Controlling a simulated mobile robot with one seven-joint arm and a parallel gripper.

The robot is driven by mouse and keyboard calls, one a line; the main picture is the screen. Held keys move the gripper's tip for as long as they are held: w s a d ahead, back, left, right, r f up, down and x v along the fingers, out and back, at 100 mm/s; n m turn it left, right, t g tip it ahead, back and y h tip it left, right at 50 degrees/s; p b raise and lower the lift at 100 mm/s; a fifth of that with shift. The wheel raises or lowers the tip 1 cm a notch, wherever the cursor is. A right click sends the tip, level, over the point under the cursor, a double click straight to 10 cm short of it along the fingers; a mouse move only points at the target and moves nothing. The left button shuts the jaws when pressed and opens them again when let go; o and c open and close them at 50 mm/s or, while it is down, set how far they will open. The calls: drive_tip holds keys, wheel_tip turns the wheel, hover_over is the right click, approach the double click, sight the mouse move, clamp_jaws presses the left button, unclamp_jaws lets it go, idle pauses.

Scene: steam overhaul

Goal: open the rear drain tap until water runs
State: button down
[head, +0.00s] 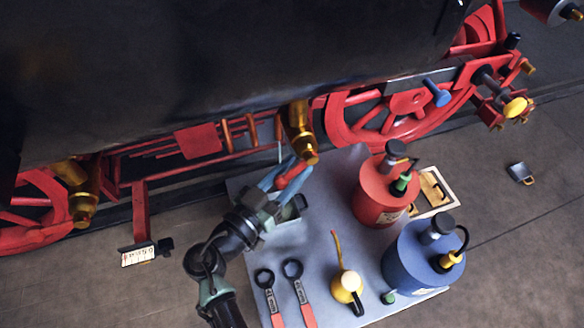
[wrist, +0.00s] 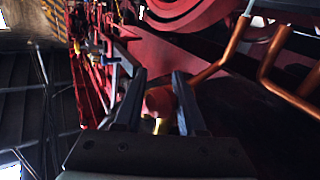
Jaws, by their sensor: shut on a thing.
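My gripper (head: 287,177) reaches up beside the locomotive's underside, its fingers closed around a red handle (head: 291,178). In the wrist view, the reddish handle end (wrist: 159,99) sits between the two dark fingers, with a small brass part (wrist: 160,126) below it. A brass fitting (head: 301,132) hangs from the locomotive just above the handle; I cannot tell whether they are joined. A similar brass fitting (head: 82,195) hangs at the far left. Which one is the rear drain tap is not clear. I see no running water.
A grey table (head: 320,240) stands below, with a red can (head: 380,192), a blue can (head: 420,258), a yellow oiler (head: 348,287) and two red-handled spanners (head: 270,298). Red wheels and frame (head: 400,115) border the reach above. Copper pipes (wrist: 226,55) run close on the right.

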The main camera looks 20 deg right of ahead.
drive_tip(key=shift+w+a+f+b, duration=0.1)
drive_tip(key=shift+b, duration=0.35)
drive_tip(key=f+n+t+h+b, duration=0.1)
drive_tip(key=b, duration=0.4)
drive_tip(key=shift+d+b, duration=0.4)
drive_tip(key=d+n+t+b, duration=0.1)
drive_tip(key=n+t+b, duration=0.1)
drive_tip(key=b, duration=0.5)
drive_tip(key=d+n+t+h+b, duration=0.1)
drive_tip(key=n+t+b, duration=0.1)
drive_tip(key=b, duration=0.6)
drive_tip(key=d+n+t+h+b, duration=0.1)
drive_tip(key=n+t+b, duration=0.1)
drive_tip(key=b, duration=0.5)
drive_tip(key=shift+d+r+n+t, duration=0.25)
drive_tip(key=shift+d+n+t, duration=0.15)
drive_tip(key=shift+n, duration=0.2)
drive_tip(key=shift+r+t+b, duration=0.2)
drive_tip(key=shift+t+b, duration=0.1)
drive_tip(key=shift+b, duration=0.15)
drive_tip(key=c, duration=0.5)
unclamp_jaws()
drive_tip(key=shift+d, duration=0.1)
